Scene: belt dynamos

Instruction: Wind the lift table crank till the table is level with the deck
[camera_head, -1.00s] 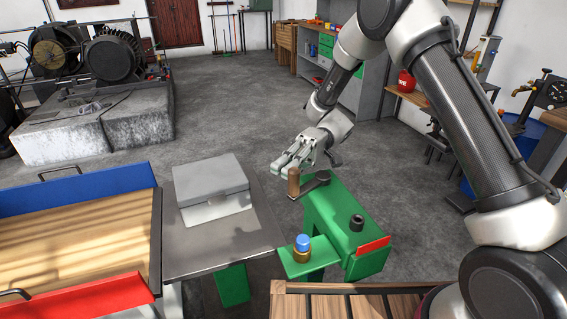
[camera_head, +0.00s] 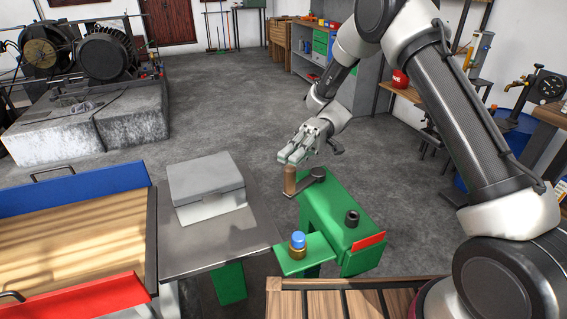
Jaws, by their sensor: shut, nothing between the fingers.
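The lift table crank has a brown upright handle (camera_head: 290,181) on a dark crank arm (camera_head: 310,177), on top of a green housing (camera_head: 335,212). My gripper (camera_head: 290,157) is shut and empty, just above the top of the handle; I cannot tell whether it touches. The grey lift table (camera_head: 227,236) carries a grey lidded box (camera_head: 207,188). The deck with wooden boards (camera_head: 70,245) lies to its left, between a blue side (camera_head: 75,190) and a red side (camera_head: 85,297). The table's surface appears close to the deck's height; exact level is hard to judge.
A blue-topped brass knob (camera_head: 298,244) stands on a green shelf beside the housing. A black socket (camera_head: 352,219) and a red plate (camera_head: 368,241) are on the housing. A wooden slatted surface (camera_head: 340,300) is in front. The floor behind is open.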

